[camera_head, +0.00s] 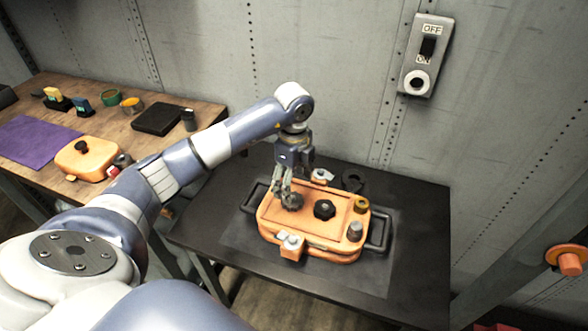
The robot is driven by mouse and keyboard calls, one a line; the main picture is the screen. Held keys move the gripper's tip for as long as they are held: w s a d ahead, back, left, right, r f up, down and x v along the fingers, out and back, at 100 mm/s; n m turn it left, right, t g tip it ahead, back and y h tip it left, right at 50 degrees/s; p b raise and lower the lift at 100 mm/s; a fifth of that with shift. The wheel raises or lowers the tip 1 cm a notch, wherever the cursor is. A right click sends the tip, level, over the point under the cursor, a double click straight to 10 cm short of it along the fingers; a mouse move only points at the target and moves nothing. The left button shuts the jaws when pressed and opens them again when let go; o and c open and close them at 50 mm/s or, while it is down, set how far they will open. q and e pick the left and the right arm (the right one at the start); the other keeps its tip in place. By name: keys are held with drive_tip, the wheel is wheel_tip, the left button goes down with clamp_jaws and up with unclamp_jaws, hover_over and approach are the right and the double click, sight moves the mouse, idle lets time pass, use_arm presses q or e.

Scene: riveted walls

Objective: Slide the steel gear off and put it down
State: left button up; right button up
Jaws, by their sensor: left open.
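An orange case (306,228) with black side handles lies on the black table. A dark grey toothed part, likely the steel gear (293,202), sits in its left half. My left gripper (284,194) points down over the case's left half, open, with its fingers at this gear. Whether the fingers touch it I cannot tell. The fingers partly cover the gear, and the shaft under it is hidden. A black knob-like part (324,209) sits just right of it in the case. My right gripper is not in view.
A brass-coloured piece (361,204) and a grey cylinder (355,231) stand at the case's right end. The black table (412,230) is bare to the right. A wooden bench (205,112) stands left; a switch box (427,55) hangs on the wall.

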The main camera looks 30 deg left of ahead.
sight(294, 197)
use_arm(q)
drive_tip(key=shift+f+p, duration=0.35)
drive_tip(key=shift+f, duration=2.75)
clamp_jaws()
drive_tip(key=shift+r+p, duration=2.05)
drive_tip(key=shift+r, duration=0.5)
